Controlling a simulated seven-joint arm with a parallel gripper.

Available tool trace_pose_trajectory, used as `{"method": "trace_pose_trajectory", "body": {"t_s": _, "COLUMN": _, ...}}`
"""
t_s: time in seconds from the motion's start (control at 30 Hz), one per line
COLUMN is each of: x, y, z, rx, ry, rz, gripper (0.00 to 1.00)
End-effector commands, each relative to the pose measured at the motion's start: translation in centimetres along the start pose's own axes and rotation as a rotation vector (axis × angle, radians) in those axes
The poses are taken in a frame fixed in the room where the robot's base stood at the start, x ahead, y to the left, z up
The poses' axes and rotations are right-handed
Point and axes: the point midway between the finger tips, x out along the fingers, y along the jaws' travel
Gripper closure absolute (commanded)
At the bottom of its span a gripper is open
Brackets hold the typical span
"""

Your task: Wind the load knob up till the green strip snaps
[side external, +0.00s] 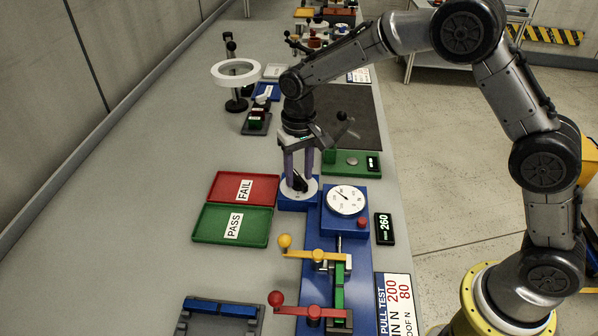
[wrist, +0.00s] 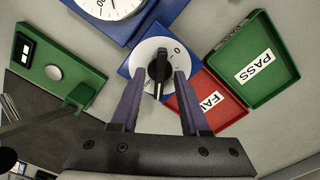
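The load knob (wrist: 159,67) is a black pointer on a white dial in the wrist view. In the side view its white dial (side external: 309,190) sits on a blue block at the head of the blue tester. My gripper (wrist: 157,76) points down at the knob, its two purple fingers apart on either side with gaps showing; it also shows in the side view (side external: 299,180). Contact with the dial cannot be told. The green strip (side external: 339,298) lies between the yellow-handled clamp (side external: 318,255) and red-handled clamp (side external: 314,312); it looks whole.
A round gauge (side external: 346,200) and red button (side external: 361,223) are beside the knob. The red FAIL tray (side external: 221,187) and green PASS tray (side external: 207,226) lie left. A placard (side external: 396,304) is at lower right.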

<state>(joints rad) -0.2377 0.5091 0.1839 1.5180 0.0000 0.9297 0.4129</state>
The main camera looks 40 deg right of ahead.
Motion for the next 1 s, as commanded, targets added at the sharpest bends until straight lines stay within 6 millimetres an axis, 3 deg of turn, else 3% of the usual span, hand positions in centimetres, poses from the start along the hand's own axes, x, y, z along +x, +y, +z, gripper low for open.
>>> {"method": "trace_pose_trajectory", "body": {"t_s": 0.23, "x": -0.1, "y": 0.0, "z": 0.0, "rx": 0.000, "ry": 0.000, "rz": 0.000, "gripper": 0.55}}
{"method": "trace_pose_trajectory", "body": {"t_s": 0.37, "x": -1.1, "y": 0.0, "z": -0.1, "rx": 0.000, "ry": 0.002, "rz": -0.001, "gripper": 0.55}}
{"method": "trace_pose_trajectory", "body": {"t_s": 0.8, "x": -10.0, "y": -0.1, "z": -0.1, "rx": 0.000, "ry": 0.004, "rz": -0.002, "gripper": 0.55}}
{"method": "trace_pose_trajectory", "body": {"t_s": 1.0, "x": -12.8, "y": 0.0, "z": -0.1, "rx": 0.000, "ry": 0.002, "rz": -0.001, "gripper": 0.55}}
